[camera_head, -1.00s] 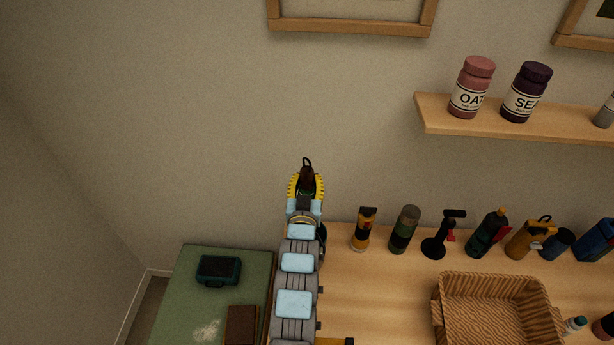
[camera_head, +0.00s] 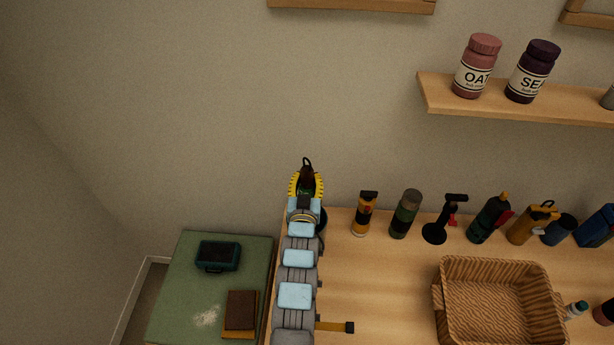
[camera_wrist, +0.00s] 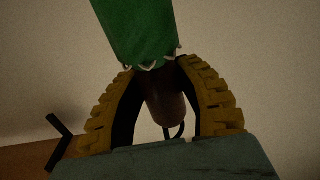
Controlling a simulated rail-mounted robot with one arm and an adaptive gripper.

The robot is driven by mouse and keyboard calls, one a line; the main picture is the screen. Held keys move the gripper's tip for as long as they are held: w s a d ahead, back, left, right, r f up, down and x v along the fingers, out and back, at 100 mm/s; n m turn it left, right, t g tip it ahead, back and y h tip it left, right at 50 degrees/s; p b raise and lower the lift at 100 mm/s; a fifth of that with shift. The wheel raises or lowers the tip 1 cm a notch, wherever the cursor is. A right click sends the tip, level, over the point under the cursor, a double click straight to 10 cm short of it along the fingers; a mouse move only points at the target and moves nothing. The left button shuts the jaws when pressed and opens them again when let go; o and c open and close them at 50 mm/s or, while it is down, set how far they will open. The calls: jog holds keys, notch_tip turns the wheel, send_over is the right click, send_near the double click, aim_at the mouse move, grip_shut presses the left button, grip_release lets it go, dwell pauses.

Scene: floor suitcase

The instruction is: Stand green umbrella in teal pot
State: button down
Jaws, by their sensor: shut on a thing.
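My gripper (camera_head: 306,186) has yellow ribbed fingers and is shut on the green umbrella, in front of the wall above the table's left end. In the wrist view, the umbrella's green canopy (camera_wrist: 140,30) runs out of the top of the picture. Its brown handle (camera_wrist: 166,108) lies between the fingers (camera_wrist: 160,100), with a dark loop at its end. In the head view, the dark handle (camera_head: 307,174) and loop stick up above the fingers, and my arm hides most of the canopy. A dark rounded thing (camera_head: 322,219) shows partly beside my wrist; I cannot tell whether it is the teal pot.
Several bottles and flasks stand along the table's back, including a yellow-black flask (camera_head: 365,215) and a green flask (camera_head: 405,215). A wicker basket (camera_head: 441,300) stands in front. A shelf (camera_head: 440,95) holds jars. A green surface (camera_head: 180,290) at left bears a dark teal case (camera_head: 218,256).

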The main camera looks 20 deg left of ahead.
notch_tip(320, 180, down, 8)
jog(key=b, duration=0.3)
jog(key=shift+b, duration=0.4)
dwell(0.3)
jog(key=shift+f, duration=0.1)
jog(key=c, duration=0.6)
grip_release()
jog(key=shift+s, duration=0.1)
jog(key=v, duration=1.1)
jog(key=shift+s+d, duration=0.2)
jog(key=shift+s, duration=0.15)
dwell(0.5)
